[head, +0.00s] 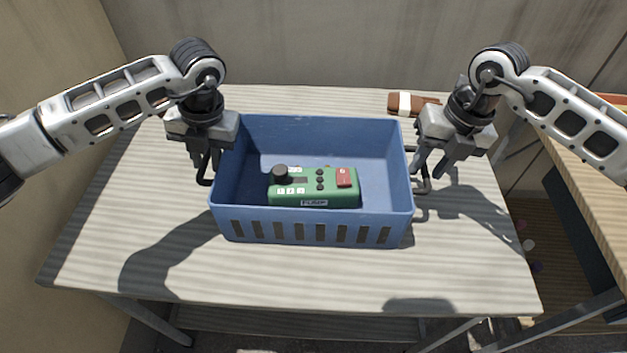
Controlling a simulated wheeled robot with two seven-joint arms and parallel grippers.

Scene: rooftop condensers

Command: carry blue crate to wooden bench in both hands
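The blue crate (310,226) stands upright on a pale table, with slots along its near side and a dark handle on each short side. My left gripper (206,168) points down at the crate's left handle (203,181). Its fingers look parted, with the handle just below and partly hidden. My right gripper (432,168) points down beside the crate's right handle (424,188), with a gap between its fingers. I cannot tell whether either gripper touches a handle. A wooden-topped bench (578,170) shows at the right edge.
A green device (315,190) with black knobs and a red patch lies inside the crate. A brown roll with a white band (405,103) lies at the back of the pale table (330,278). A wall stands behind. A gap separates the table from the wooden bench.

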